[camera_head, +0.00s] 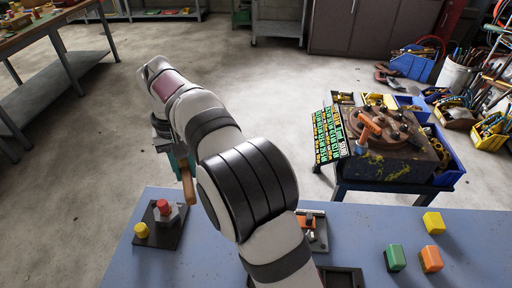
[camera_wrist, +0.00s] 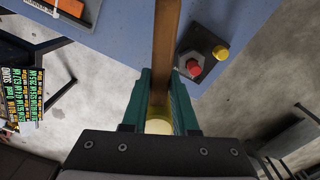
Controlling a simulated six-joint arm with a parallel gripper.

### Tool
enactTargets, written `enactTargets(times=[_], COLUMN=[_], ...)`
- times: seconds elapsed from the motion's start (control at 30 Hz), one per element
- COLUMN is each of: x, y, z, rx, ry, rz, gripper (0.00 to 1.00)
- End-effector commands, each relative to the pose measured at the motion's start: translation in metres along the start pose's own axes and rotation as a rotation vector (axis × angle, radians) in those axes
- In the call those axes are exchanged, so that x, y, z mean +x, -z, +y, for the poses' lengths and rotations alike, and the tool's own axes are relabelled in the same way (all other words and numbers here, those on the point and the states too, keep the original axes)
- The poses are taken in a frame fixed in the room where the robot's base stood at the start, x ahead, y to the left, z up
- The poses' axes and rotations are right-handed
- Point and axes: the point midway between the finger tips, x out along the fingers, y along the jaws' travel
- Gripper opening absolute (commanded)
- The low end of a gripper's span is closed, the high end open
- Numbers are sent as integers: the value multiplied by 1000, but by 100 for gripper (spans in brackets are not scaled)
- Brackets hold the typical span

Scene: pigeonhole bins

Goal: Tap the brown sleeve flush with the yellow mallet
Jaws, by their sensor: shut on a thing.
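My gripper (camera_wrist: 162,100), with green fingers, is shut on the mallet. The mallet's brown handle (camera_wrist: 166,45) runs from between the fingers to the top edge of the wrist view, and a yellow part (camera_wrist: 158,126) shows between the fingers. In the head view the handle (camera_head: 187,185) hangs below my gripper, beyond the table's far left edge. A dark fixture (camera_head: 311,246) beside my arm carries an orange-brown piece (camera_head: 306,222), partly hidden by the arm. I cannot tell whether this is the brown sleeve or how far it stands out.
A dark plate (camera_head: 158,240) at the table's left holds a red-topped grey block (camera_head: 164,210) and a yellow knob (camera_head: 141,230). Green (camera_head: 395,258), orange (camera_head: 431,259) and yellow (camera_head: 433,223) blocks lie at the right. A cluttered cart (camera_head: 385,175) stands behind the table.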

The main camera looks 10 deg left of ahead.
Motion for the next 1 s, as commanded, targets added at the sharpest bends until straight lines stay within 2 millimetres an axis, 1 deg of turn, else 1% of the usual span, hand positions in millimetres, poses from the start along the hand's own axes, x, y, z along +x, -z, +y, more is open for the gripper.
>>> enactTargets(times=[0.03, 0.1, 0.2, 0.27, 0.33, 0.5, 0.6, 0.7, 0.97, 1.0], x=[8, 16, 24, 26, 32, 55, 65, 71, 72, 78], y=[2, 2, 1, 1, 0, 0, 0, 0, 0, 0], z=[-25, -52, -77, -84, -88, -88, -88, -87, -87, -87], rx=[-34, -65, -94, -101, -105, -105, -105, -104, -104, -104], ry=[0, 0, 0, 0, 0, -1, 0, 0, 1, 0], rz=[0, 1, 1, 2, 1, 0, 1, 2, 2, 0], gripper=[0, 0, 0, 0, 0, 0, 0, 0, 0, 0])
